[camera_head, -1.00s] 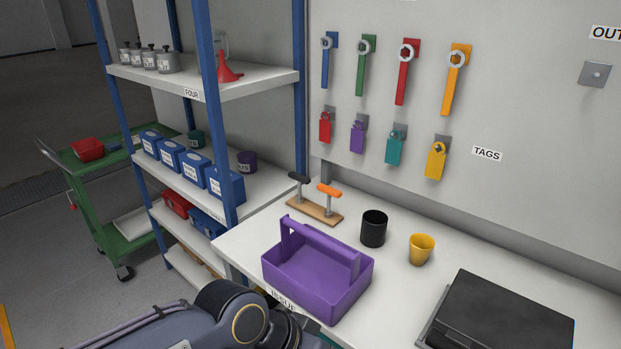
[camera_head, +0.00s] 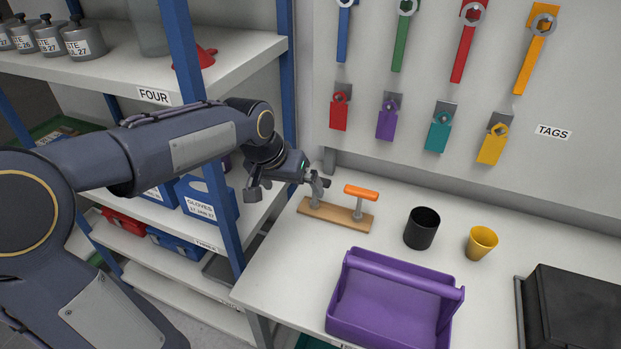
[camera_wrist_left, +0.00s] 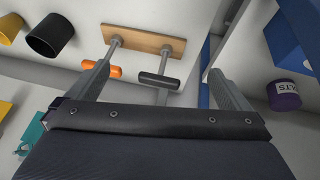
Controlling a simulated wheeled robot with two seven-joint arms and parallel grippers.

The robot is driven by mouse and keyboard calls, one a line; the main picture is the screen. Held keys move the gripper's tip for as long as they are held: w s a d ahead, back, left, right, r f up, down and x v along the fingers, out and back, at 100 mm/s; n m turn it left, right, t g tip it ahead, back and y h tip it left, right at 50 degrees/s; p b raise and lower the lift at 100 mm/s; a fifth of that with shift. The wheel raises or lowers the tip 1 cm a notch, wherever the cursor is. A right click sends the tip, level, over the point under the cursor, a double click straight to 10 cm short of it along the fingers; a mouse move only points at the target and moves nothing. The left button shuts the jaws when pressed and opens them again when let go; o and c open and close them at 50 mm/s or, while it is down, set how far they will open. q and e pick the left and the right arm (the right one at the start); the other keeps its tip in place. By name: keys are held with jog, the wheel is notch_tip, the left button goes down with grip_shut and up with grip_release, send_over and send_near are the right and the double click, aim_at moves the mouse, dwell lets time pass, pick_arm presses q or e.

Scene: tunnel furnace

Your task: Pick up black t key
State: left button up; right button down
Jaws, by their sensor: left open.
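The black T key shows in the left wrist view (camera_wrist_left: 160,80), its dark crossbar between my two fingers and its grey shaft running to the wooden stand (camera_wrist_left: 145,40). An orange T key (camera_wrist_left: 100,70) stands beside it, near the left finger in that view. In the head view the orange T key (camera_head: 361,193) is clear on the wooden stand (camera_head: 336,217), while my gripper mostly hides the black one. My left gripper (camera_head: 288,186) is open at the stand's left end; I cannot tell whether a finger touches the key. My right gripper is out of view.
A purple caddy (camera_head: 392,262), a black cup (camera_head: 421,229) and a yellow cup (camera_head: 481,243) stand on the white bench. A blue shelf post (camera_head: 222,215) is close to my left forearm. Wrenches and tags hang on the back wall.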

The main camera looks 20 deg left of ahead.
pick_arm(q)
jog(key=w+f+y, duration=0.2)
jog(key=w, duration=0.8)
jog(key=shift+m, duration=0.3)
jog(key=x, duration=0.2)
jog(key=p+x, duration=0.1)
jog(key=x, duration=0.4)
jog(key=shift+s+d+f+p, duration=0.2)
jog(key=shift+p, duration=0.2)
jog(key=c, duration=1.2)
jog(key=shift+r, duration=0.1)
jog(key=shift+r, duration=0.65)
jog(key=s+d+r+b, duration=0.2)
jog(key=s+d+r, duration=0.7)
jog(key=d+r, duration=0.1)
jog(key=shift+b+v, duration=0.35)
jog(key=shift+v, duration=0.5)
jog(key=shift+d+r, duration=0.15)
